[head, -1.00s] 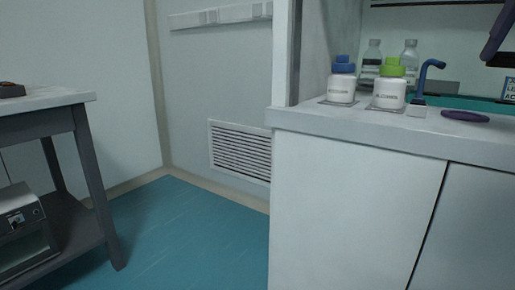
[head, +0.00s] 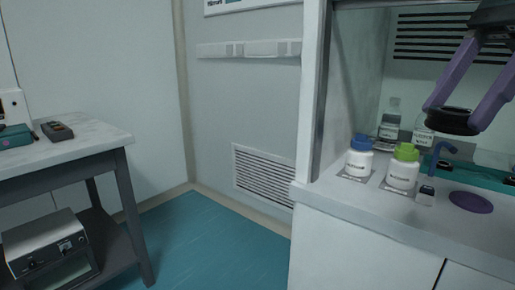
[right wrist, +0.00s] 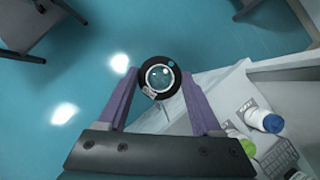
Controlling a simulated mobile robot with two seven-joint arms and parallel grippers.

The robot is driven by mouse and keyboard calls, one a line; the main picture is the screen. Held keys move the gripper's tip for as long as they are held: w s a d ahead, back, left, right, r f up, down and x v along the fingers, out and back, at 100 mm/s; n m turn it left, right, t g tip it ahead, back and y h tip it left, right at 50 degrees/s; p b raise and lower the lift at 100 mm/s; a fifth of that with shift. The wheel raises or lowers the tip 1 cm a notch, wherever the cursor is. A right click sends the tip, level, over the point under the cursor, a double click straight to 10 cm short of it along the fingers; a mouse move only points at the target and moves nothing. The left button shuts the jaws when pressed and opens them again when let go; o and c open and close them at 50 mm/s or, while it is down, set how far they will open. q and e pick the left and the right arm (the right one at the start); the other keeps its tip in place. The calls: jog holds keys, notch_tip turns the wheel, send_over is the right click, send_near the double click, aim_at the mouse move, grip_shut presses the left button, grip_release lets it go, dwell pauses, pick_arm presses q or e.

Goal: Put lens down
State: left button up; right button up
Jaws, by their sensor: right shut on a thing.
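The lens (head: 452,122) is a round piece with a black rim, held up over the counter at the upper right of the head view. My right gripper (head: 455,114) has purple fingers shut on its rim from both sides. In the right wrist view the lens (right wrist: 159,77) shows its clear glass between the fingertips, with a small light tab on its rim. A flat purple disc (head: 471,202) lies on the counter below the lens, apart from it. My left gripper is not in view.
A white bottle with a blue cap (head: 359,157) and one with a green cap (head: 403,168) stand on the white counter (head: 400,225). A small blue curved-neck item (head: 441,157) stands beside them. A side table (head: 85,148) is at left, with open blue floor between.

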jog(key=s+a+r+n+g+h+p, duration=0.3)
jog(key=s+r+n+p, duration=0.2)
jog(key=r+n+p, duration=0.3)
jog(key=s+a+r+n+g+h+p, duration=0.25)
jog(key=s+r+n+p, duration=0.25)
jog(key=r+n+p, duration=0.3)
jog(key=s+r+p, duration=0.3)
jog(key=r+p, duration=1.3)
jog(key=p, duration=0.2)
jog(key=s+r+n+p, duration=0.1)
jog(key=s+r+p, duration=0.2)
jog(key=r+p, duration=1.4)
jog(key=shift+a+p, duration=0.25)
jog(key=shift+p, duration=0.4)
jog(key=shift+s+h, duration=0.1)
jog(key=shift+h, duration=0.15)
